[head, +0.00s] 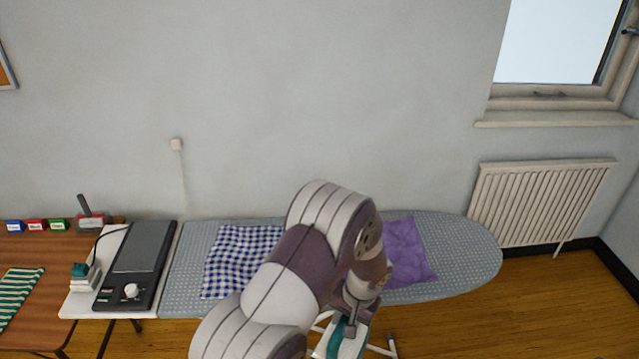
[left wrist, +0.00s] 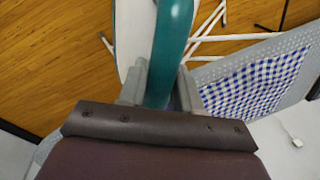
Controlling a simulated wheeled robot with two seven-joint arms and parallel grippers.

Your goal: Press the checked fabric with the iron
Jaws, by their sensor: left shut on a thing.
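The blue-and-white checked fabric (head: 240,252) lies on the grey dotted ironing board (head: 460,255), left of my left arm, which covers part of it. It also shows at the right of the left wrist view (left wrist: 252,88). My left gripper (head: 350,312) is shut on the teal handle of the iron (head: 343,338). In the left wrist view the handle (left wrist: 172,45) stands between the two fingers (left wrist: 160,88). The iron is in front of the board's near edge, over the floor, apart from the fabric. Its soleplate is hidden. My right gripper is not in view.
A crumpled purple cloth (head: 405,252) lies on the board, right of my arm. A black device with a knob (head: 140,265) and a small teal-and-white object (head: 84,275) stand at left. A wooden table (head: 52,255) holds striped cloth (head: 16,290) and small coloured boxes.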

